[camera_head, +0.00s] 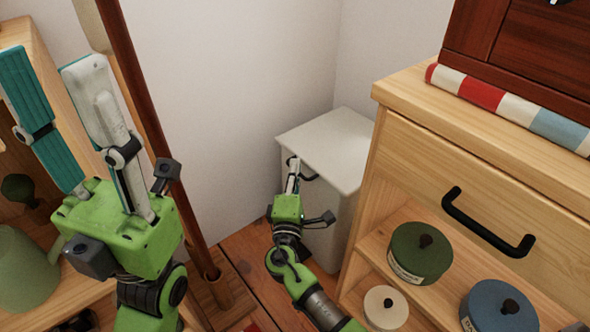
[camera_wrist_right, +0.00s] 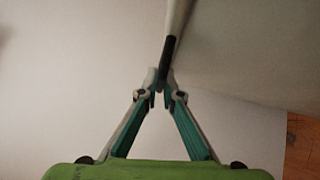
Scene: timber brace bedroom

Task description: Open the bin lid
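The bin is a pale grey-white box (camera_head: 325,215) in the corner, with a flat lid (camera_head: 335,145) lying closed on top. A black handle (camera_head: 309,178) is at its front, just under the lid edge. My right gripper (camera_head: 293,163) is at the handle's left part. In the right wrist view, the fingertips (camera_wrist_right: 160,80) have closed together around a dark, thin bar that looks like the handle (camera_wrist_right: 169,48), seen end-on. The fingers partly hide it. My left gripper (camera_head: 50,62) is open and empty at the upper left, away from the bin.
A wooden cabinet (camera_head: 480,150) with a black drawer handle stands close to the bin's right. Its shelf holds a green canister (camera_head: 420,255) and a blue canister (camera_head: 497,308). A dark wooden post (camera_head: 150,100) stands beside my left gripper. White walls adjoin the bin.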

